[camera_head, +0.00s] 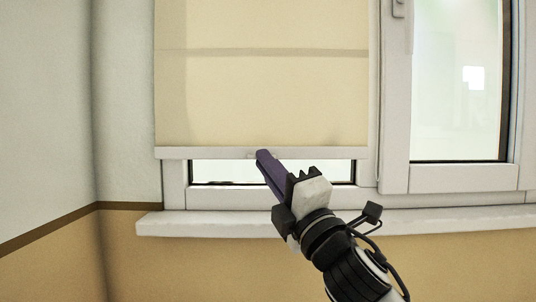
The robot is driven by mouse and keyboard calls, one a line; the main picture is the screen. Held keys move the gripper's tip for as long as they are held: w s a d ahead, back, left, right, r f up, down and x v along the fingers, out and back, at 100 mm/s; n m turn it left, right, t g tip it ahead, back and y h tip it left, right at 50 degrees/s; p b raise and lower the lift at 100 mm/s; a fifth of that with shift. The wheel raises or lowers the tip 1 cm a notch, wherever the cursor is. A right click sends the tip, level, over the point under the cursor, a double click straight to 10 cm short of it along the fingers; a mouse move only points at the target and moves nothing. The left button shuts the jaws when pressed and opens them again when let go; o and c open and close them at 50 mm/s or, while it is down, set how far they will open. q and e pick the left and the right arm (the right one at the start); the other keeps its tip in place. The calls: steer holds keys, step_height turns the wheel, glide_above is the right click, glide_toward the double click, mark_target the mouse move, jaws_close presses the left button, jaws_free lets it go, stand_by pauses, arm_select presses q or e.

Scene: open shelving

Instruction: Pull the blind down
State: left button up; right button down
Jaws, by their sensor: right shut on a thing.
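A cream roller blind (262,100) hangs over the left window pane in the head view. Its white bottom bar (205,153) sits a little above the lower window frame, and a strip of glass shows beneath it. My right gripper (263,156) reaches up from the lower right, its purple fingers at the middle of the bottom bar. It is shut on the bar there, where a small pale tab partly shows behind the fingertips. The exact hold is hidden by the fingers. My left gripper is not in view.
A white window sill (180,222) runs below the window and passes behind my right wrist. A second window pane (455,90) with a handle (398,8) is on the right. A wall corner (97,150) stands at the left.

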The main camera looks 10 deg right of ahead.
steer(key=shift+f, duration=0.3)
steer(key=c, duration=1.9)
jaws_free()
steer(key=v, duration=1)
steer(key=shift+s+d, duration=0.1)
steer(key=shift+s, duration=0.1)
